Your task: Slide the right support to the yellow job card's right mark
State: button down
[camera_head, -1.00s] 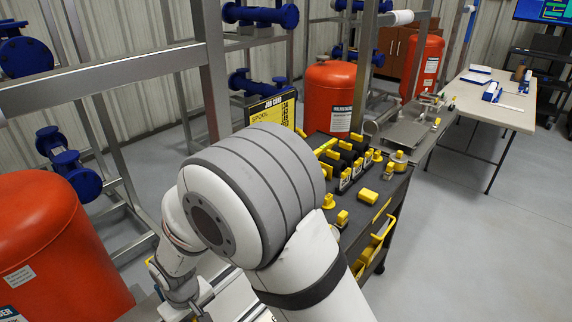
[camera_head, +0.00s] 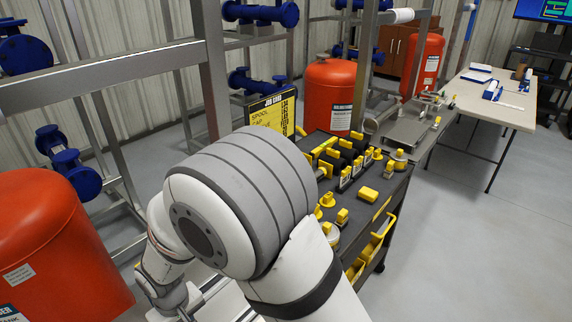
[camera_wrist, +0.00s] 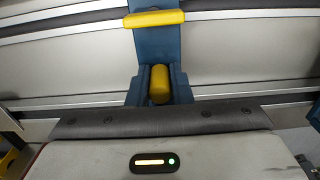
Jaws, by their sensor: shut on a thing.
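In the wrist view, a blue support (camera_wrist: 156,48) with a yellow bar (camera_wrist: 153,18) across it stands on pale metal rails. A rounded yellow grip (camera_wrist: 159,85) sits at its near end. My gripper (camera_wrist: 160,98) is shut on this grip; its fingertips are hard to tell from the blue parts. In the head view, my arm hides the gripper and most of the rails below. The yellow job card (camera_head: 272,115) stands behind my arm, its lower part covered. No mark for the support can be made out.
A dark cart top (camera_head: 345,200) with several yellow-capped fittings lies right of my arm. Orange tanks stand at left (camera_head: 55,245) and behind the cart (camera_head: 330,95). Grey frame posts (camera_head: 212,70) rise beyond my arm. Open floor (camera_head: 460,240) lies at right.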

jog(key=shift+s+a, duration=0.85)
jog(key=shift+s, duration=0.05)
dwell(0.7)
jog(key=c, duration=1.3)
grip_release()
notch_tip(320, 180, up, 7)
jog(key=p, duration=0.4)
